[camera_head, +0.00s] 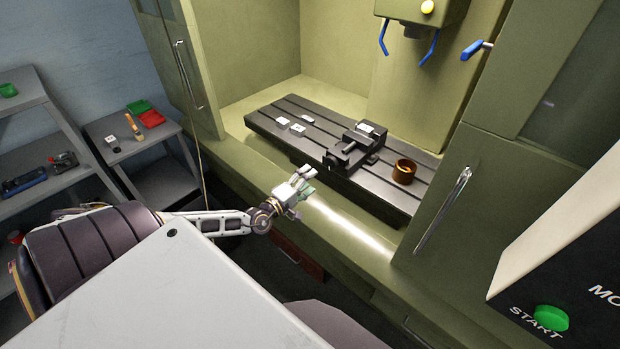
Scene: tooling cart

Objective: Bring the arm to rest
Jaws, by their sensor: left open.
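My left arm comes in from the left and reaches toward the front sill of a green milling machine. My left gripper (305,181) is open, with nothing seen between its fingers. It is in front of the slotted machine table (262,121), near the sill's upper edge. Whether it touches the sill I cannot tell. My right gripper does not show in this view.
On the machine table stand a dark vise (352,148), a brown cup-like ring (404,172) and small pale blocks (297,129). The door handle (443,210) and a green START button (551,318) are at right. Shelves (160,185) stand at left.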

